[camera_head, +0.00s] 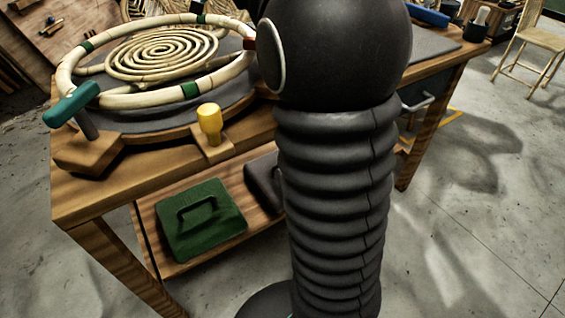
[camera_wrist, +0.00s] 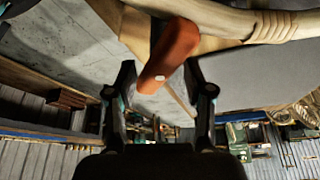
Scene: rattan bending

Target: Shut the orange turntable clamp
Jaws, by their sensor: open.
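The orange clamp handle (camera_wrist: 172,50) shows large in the upper middle of the wrist view, tilted. My gripper (camera_wrist: 160,72) is open, with one finger on each side of the handle's lower end in the picture. I cannot tell whether either finger touches it. Pale wood of the bench or clamp base (camera_wrist: 136,34) shows behind the handle. The round turntable (camera_head: 228,108) carries a pale rattan ring (camera_head: 140,99) with green bands, around a rattan coil (camera_head: 160,52).
A teal-handled clamp (camera_head: 72,104) stands at the bench's left corner. A yellow-handled clamp (camera_head: 210,121) stands at its front edge. A green lidded box (camera_head: 201,219) is on the lower shelf. A wooden chair (camera_head: 538,50) is at far right. Floor right of the bench is mostly clear.

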